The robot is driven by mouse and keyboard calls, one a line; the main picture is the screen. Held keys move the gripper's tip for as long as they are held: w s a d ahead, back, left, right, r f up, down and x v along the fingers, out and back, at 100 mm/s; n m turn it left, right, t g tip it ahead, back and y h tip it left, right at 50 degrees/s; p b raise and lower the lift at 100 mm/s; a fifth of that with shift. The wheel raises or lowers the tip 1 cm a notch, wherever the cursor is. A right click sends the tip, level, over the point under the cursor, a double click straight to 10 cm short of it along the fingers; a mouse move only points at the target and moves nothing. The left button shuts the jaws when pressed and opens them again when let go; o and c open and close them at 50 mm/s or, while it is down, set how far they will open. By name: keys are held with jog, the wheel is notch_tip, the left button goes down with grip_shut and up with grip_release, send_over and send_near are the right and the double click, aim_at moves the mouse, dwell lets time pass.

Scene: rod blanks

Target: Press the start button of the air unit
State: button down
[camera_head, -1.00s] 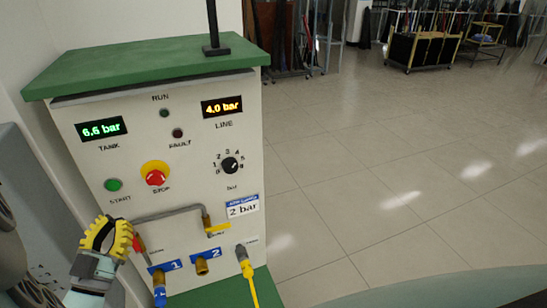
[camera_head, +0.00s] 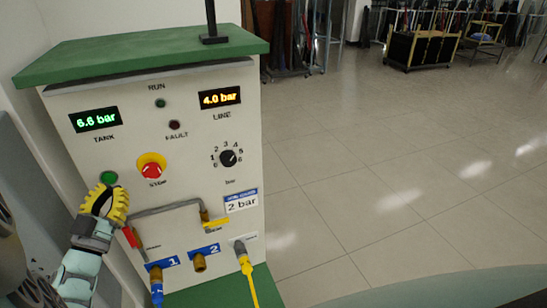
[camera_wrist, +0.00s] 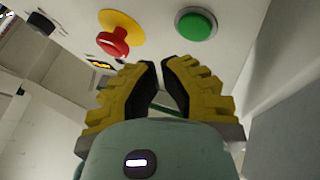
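The air unit (camera_head: 185,115) is a pale cabinet with a green top. Its green start button (camera_head: 108,178) is at the left of the panel, and it also shows in the wrist view (camera_wrist: 196,25), up and right of my fingertips. My gripper (camera_head: 108,191), with yellow ribbed fingers, is just below the button and covers the START label. In the wrist view the fingertips (camera_wrist: 160,64) are drawn together with only a slim gap and nothing between them. I cannot tell whether they touch the button; they look apart from it in the wrist view.
The red stop button (camera_head: 152,169) on a yellow ring is right of the start button. Below are a bent pipe (camera_head: 165,209), a yellow-handled valve (camera_head: 215,224) and hose ports (camera_head: 199,262). The displays read 6.6 bar and 4.0 bar. Open floor (camera_head: 390,180) lies to the right.

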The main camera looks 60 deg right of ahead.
aim_at(109, 179)
jog(key=shift+w+d, duration=0.6)
jog(key=c, duration=1.7)
grip_release()
grip_shut()
jog(key=shift+a, duration=0.1)
jog(key=shift+w, duration=0.15)
jog(key=shift+w+d+b, duration=0.25)
jog(key=shift+d+b, duration=0.05)
